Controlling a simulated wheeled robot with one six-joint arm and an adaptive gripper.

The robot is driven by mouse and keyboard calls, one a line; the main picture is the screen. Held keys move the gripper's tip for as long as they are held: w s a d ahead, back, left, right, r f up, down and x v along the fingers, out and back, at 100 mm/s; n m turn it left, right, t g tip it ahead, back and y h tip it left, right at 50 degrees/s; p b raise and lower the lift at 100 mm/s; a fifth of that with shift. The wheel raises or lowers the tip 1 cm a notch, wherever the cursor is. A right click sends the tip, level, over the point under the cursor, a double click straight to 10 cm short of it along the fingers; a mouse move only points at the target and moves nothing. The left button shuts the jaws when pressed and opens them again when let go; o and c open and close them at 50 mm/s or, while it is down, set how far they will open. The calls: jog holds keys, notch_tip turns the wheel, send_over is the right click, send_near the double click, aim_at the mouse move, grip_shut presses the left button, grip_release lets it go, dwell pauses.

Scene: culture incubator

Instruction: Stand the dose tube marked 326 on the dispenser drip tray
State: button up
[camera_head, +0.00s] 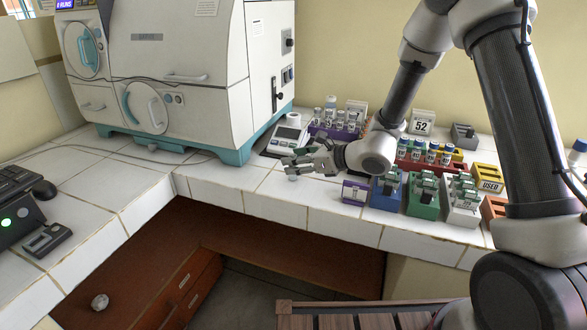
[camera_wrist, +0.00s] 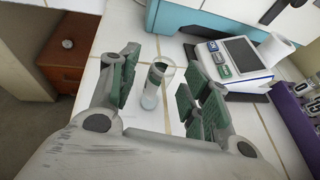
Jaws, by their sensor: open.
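A small clear tube (camera_wrist: 151,98) with a dark band near its top stands on the white tiled counter in the wrist view. No number is readable on it. My gripper (camera_wrist: 160,72) is open, with its green-padded fingers on either side of the tube and gaps showing on both sides. In the head view my gripper (camera_head: 292,161) reaches left, low over the counter near its front edge, and the tube's lower part (camera_head: 292,177) shows just below the fingers. I cannot make out a dispenser drip tray for certain.
A large white cabinet machine (camera_head: 180,65) is at the back left. Racks of capped vials (camera_head: 425,153) and coloured blocks (camera_head: 424,196) crowd the right.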

jog(key=shift+x, duration=0.8)
jog(key=c, duration=0.9)
jog(key=shift+r, duration=0.1)
